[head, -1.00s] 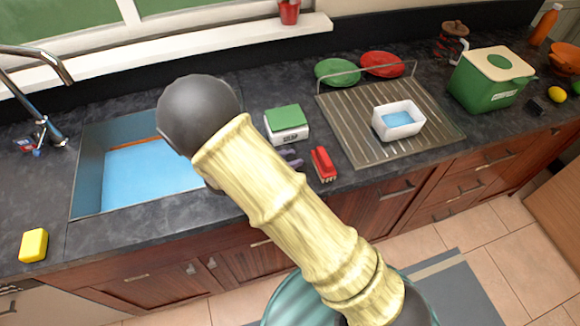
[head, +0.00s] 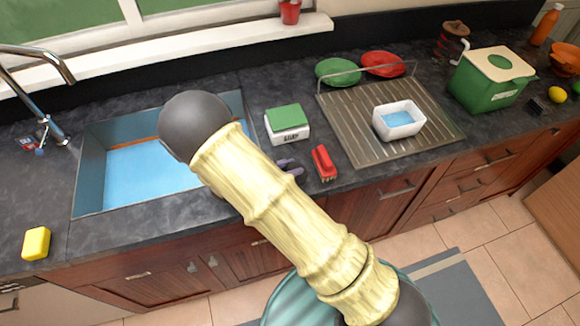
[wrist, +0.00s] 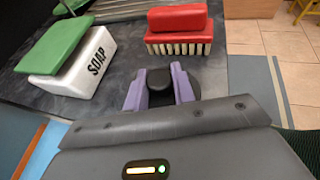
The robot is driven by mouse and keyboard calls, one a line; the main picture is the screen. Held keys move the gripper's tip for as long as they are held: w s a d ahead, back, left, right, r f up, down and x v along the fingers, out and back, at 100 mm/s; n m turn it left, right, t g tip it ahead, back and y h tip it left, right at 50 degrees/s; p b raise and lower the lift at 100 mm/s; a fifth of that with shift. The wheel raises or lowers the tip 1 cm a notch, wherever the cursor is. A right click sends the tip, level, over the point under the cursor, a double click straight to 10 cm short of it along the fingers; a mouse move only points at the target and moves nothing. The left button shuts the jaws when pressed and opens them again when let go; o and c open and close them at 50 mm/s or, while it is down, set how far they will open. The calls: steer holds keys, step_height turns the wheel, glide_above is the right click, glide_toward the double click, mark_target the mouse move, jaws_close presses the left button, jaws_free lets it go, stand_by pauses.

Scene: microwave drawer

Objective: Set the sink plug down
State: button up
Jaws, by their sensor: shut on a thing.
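The sink plug (wrist: 157,83) is a dark, round-topped piece between the purple fingers of my gripper (wrist: 158,73) in the wrist view. A wider dark part shows beside the fingers. My gripper is shut on the plug. In the head view the purple fingertips (head: 290,166) show at the counter's front part, between the soap box and the red brush; my arm hides the rest, and the plug is not clear there. I cannot tell whether the plug touches the counter (head: 240,90).
The soap box (head: 288,125) with a green lid stands just behind the fingers. The red brush (head: 323,163) lies close to their right. The sink (head: 150,168) is to the left, the drying rack (head: 360,150) to the right. The counter's front edge is near.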

steer(key=o, duration=1)
steer(key=shift+f, duration=0.1)
steer(key=b+v, duration=0.2)
steer(key=v, duration=1)
steer(key=shift+s, duration=0.1)
